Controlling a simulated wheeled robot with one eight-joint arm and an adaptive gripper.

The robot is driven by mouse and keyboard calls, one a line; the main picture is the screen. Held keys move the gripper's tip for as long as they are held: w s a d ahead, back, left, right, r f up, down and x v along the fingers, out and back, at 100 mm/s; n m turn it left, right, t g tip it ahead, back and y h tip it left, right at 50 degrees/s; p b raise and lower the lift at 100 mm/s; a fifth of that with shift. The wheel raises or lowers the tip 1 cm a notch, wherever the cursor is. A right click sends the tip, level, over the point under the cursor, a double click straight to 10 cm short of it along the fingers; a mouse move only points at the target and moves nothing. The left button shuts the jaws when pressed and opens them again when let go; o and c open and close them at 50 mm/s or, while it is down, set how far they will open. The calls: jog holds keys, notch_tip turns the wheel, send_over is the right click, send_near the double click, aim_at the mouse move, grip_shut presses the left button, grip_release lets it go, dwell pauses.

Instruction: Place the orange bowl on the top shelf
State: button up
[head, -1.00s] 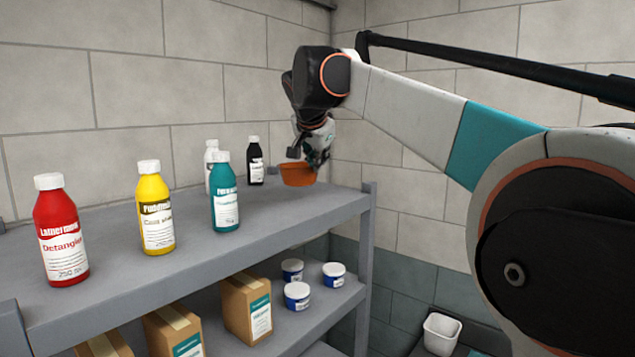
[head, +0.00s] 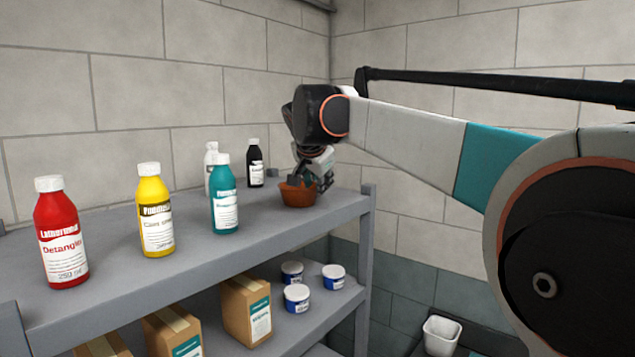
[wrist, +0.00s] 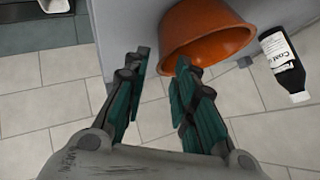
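The orange bowl (head: 297,195) sits upright on the top shelf (head: 268,221), near its right end. My gripper (head: 322,181) is right at the bowl's rim, on its right side. In the wrist view my gripper (wrist: 161,68) has its two fingers apart, with the near wall of the bowl (wrist: 205,38) reaching between the fingertips. The right finger overlaps the bowl's rim and the left finger is outside it. I cannot tell whether a finger still touches the wall.
On the top shelf stand a black bottle (head: 255,165), a teal bottle (head: 224,200), a white bottle (head: 210,160), a yellow bottle (head: 155,215) and a red bottle (head: 61,240). Boxes and blue-white tubs (head: 297,297) are on the shelf below. A wall is behind.

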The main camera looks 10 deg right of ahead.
jog(key=shift+s, duration=0.1)
jog(key=v, duration=1.2)
jog(key=s+d+f+n+g+y, duration=0.2)
jog(key=s+f+n, duration=0.9)
jog(key=s+f, duration=2.2)
notch_tip(320, 180, down, 4)
jog(key=shift+s+d+r+y, duration=0.15)
jog(key=shift+s+d+y, duration=0.1)
jog(key=shift+y, duration=0.45)
